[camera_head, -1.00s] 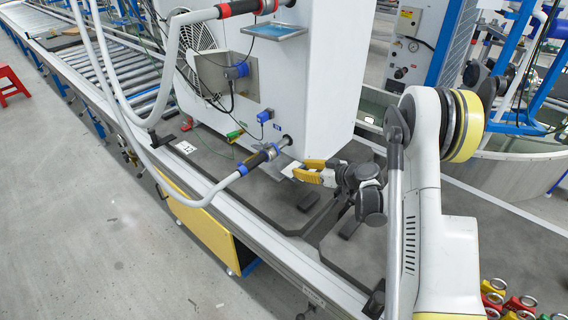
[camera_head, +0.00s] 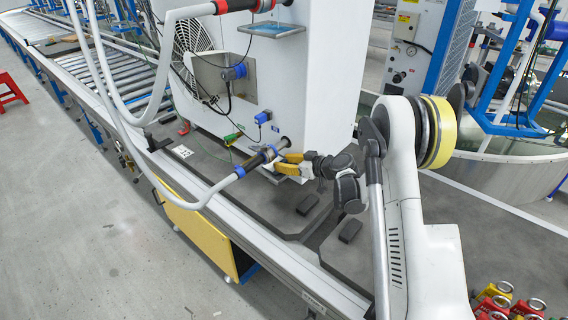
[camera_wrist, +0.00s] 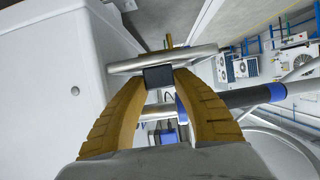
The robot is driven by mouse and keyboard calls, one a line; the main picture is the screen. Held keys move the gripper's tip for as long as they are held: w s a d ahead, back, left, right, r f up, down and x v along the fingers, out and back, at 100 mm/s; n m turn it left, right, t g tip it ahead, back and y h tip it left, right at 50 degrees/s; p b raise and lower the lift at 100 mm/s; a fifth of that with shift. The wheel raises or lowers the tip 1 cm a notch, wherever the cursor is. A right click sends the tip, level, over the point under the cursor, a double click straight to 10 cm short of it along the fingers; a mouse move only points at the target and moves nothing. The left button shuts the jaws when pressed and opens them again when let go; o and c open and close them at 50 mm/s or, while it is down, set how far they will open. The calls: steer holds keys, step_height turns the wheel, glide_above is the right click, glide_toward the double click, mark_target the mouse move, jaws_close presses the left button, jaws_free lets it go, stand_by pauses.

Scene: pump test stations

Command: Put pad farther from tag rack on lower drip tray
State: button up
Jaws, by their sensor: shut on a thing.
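My gripper (camera_head: 287,165) has yellow fingers and is beside the lower hose coupling at the front of the white pump station. In the wrist view my gripper (camera_wrist: 158,82) is shut on a small dark pad (camera_wrist: 158,76) between its fingertips. A silver plate edge (camera_wrist: 190,54), probably the lower drip tray, lies just beyond the pad; whether they touch I cannot tell. In the head view the lower drip tray (camera_head: 272,177) is mostly hidden by the fingers and hose. An upper tray (camera_head: 274,30) with a blue surface is higher on the station. I cannot make out the tag rack.
The lower hose (camera_head: 215,193) with its blue collar runs close to my fingers. Two dark blocks (camera_head: 307,204) (camera_head: 350,230) lie on the dark bench. The bench front is otherwise mostly clear.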

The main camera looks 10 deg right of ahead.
steer(key=o, duration=1.1)
steer(key=shift+c, duration=0.2)
steer(key=shift+s+d+r, duration=0.2)
steer(key=shift+r, duration=0.05)
steer(key=p+v, duration=0.5)
steer(key=v, duration=0.6)
steer(key=s+a+r+m+g+h, duration=0.2)
steer(key=s+a+r, duration=0.2)
steer(key=s+r, duration=0.3)
steer(key=s+a+r+m+g+h, duration=0.1)
steer(key=s+a+r+m+h, duration=0.1)
steer(key=s+a+r, duration=0.35)
steer(key=s+d+r+m+h, duration=0.1)
steer(key=s+r+h, duration=0.1)
steer(key=s, duration=0.8)
steer(key=s+d+r+m+h, duration=0.1)
steer(key=s+d+m+h, duration=0.1)
steer(key=s, duration=0.9)
steer(key=shift+r+g, duration=0.4)
